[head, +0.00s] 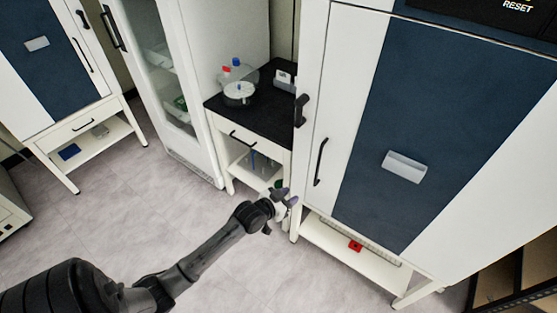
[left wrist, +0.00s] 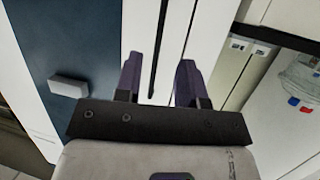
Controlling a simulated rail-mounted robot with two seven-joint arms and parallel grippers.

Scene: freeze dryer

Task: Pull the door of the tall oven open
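The tall oven (head: 435,125) is the large white cabinet with a dark blue front panel at the right of the head view. Its door looks shut. A long black vertical bar handle (head: 320,162) is on the white strip left of the blue panel. My left gripper (head: 287,196) is low and left of this handle, in front of the oven's lower left corner. In the left wrist view, my left gripper (left wrist: 159,82) is open, with its two purple-grey fingers apart. The black handle (left wrist: 157,50) appears between them; contact cannot be told. My right gripper is out of view.
A small white table (head: 250,100) with a black top and glassware stands left of the oven. A glass-door cabinet (head: 165,80) and another blue-panelled unit (head: 55,65) stand farther left. The oven's lower shelf (head: 345,250) holds a red item. The floor (head: 160,210) in front is clear.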

